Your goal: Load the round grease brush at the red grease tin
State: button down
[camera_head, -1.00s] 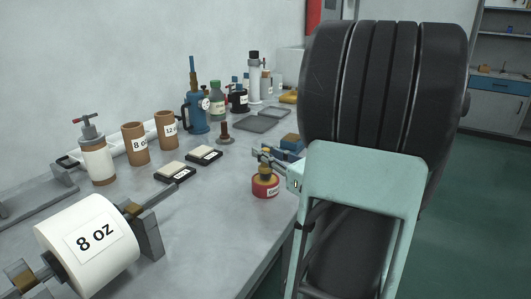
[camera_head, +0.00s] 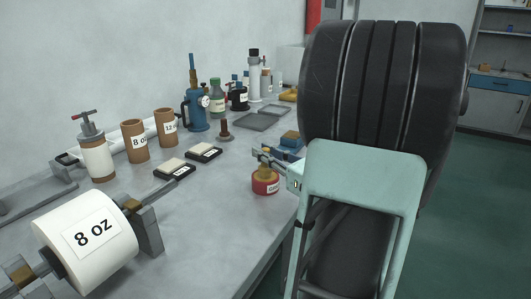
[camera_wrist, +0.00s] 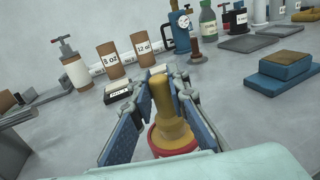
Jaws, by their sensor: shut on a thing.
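The red grease tin (camera_head: 266,187) stands on the grey bench near its front edge. My gripper (camera_head: 268,157) is right above it in the head view. In the wrist view, the round grease brush (camera_wrist: 161,95), tan with a rounded handle end, stands upright between the blue pads of my gripper (camera_wrist: 162,80), which is shut on it. The wider lower part of the brush is at the mouth of the tin, whose red rim (camera_wrist: 153,142) shows around it. The bristles are hidden, so I cannot tell how deep they are in the grease.
A blue block with a tan top (camera_wrist: 283,72) lies right of the tin. A large roll marked 8 oz (camera_head: 85,245) is at front left. Bench left of the tin is clear.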

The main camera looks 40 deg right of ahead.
dwell(0.4)
jog(key=shift+r+p, duration=2.85)
jog(key=shift+r, duration=0.6)
